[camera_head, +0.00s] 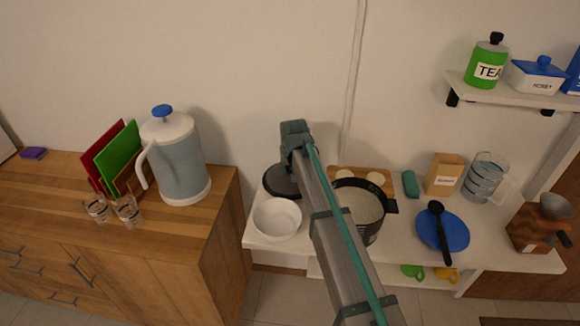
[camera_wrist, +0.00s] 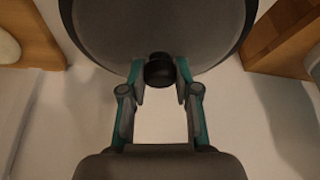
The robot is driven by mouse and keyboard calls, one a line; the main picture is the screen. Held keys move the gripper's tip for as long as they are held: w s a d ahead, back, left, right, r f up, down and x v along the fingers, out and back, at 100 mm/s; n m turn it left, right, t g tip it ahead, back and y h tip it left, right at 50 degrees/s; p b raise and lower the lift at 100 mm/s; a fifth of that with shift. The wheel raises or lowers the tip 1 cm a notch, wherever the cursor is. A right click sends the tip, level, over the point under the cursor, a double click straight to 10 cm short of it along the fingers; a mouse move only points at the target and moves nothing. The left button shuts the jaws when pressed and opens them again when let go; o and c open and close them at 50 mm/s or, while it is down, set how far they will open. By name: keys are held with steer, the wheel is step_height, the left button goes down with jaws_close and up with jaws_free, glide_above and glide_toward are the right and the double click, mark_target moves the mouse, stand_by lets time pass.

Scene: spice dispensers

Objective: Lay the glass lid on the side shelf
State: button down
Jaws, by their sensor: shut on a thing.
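The glass lid is a dark round disc with a black rim and a black knob (camera_wrist: 160,70). It fills the top of the wrist view (camera_wrist: 160,25). In the head view the lid (camera_head: 277,184) shows partly, behind the white bowl, at the left end of the white counter (camera_head: 487,232). My gripper (camera_wrist: 160,80) is shut on the knob, one finger on each side. My arm hides the fingers in the head view. I cannot tell whether the lid touches the surface below. A white wall shelf (camera_head: 505,97) is at the upper right.
The white bowl (camera_head: 277,219) stands close in front of the lid. An open dark pot (camera_head: 372,229) is right of my arm, near a wooden board (camera_head: 384,176). A wooden cabinet (camera_head: 225,215) with a large jug (camera_head: 178,165) is at left. A blue plate (camera_head: 428,228) lies farther right.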

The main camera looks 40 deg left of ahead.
steer(key=c, duration=1.3)
jaws_free()
steer(key=shift+f, duration=0.15)
steer(key=o, duration=0.5)
steer(key=shift+c, duration=0.2)
steer(key=b+v, duration=0.2)
steer(key=v, duration=1)
steer(key=shift+r, duration=0.25)
steer(key=shift+a, duration=0.1)
